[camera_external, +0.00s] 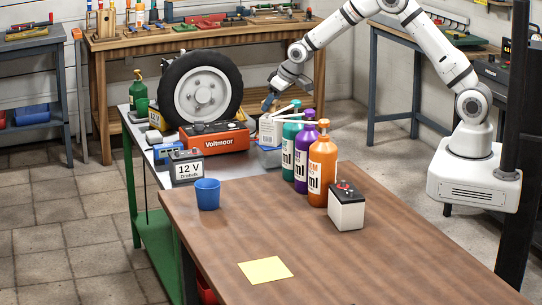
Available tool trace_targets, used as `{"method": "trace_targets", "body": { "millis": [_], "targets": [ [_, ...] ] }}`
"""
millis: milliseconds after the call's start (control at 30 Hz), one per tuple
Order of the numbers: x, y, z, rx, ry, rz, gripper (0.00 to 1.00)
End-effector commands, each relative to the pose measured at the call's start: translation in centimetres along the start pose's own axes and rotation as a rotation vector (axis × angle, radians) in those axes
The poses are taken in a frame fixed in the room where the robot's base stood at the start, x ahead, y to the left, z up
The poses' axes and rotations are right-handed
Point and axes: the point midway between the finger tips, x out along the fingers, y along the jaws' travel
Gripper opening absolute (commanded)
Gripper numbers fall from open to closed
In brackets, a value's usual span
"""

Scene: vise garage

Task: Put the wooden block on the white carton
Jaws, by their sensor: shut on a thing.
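The white carton (270,132) stands on the grey bench behind the coloured bottles, with white flaps or strips sticking up at its top right. My gripper (269,103) points down just above the carton from the upper right. It is shut on a small tan thing, which looks like the wooden block (281,109). The block is partly hidden by the gripper and the white flaps. I cannot tell whether the block touches the carton.
Teal, purple and orange bottles (322,170) stand close in front right of the carton. A wheel (203,90) and a red Voltmoor case (214,138) are to its left. A blue cup (207,194), a battery (346,207) and a yellow sheet (266,270) are on the brown table, whose front is clear.

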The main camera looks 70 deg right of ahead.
Motion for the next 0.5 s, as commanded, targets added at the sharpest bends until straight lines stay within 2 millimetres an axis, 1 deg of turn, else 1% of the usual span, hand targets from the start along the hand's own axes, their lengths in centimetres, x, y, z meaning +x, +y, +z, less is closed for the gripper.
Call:
{"method": "trace_targets", "body": {
  "millis": [33, 100, 333, 467, 500],
  "targets": [
    [0.7, 0.0, 0.5, 0.0, -0.005, 0.0, 0.22],
    [1.2, 0.0, 0.7, 0.001, -0.001, 0.0, 0.22],
    [1.4, 0.0, 0.8, 0.0, 0.0, 0.0, 0.22],
    [1.8, 0.0, 1.0, 0.0, 0.0, 0.0, 0.22],
    [1.6, 0.0, 0.9, 0.0, 0.0, 0.0, 0.47]
  ]
}}
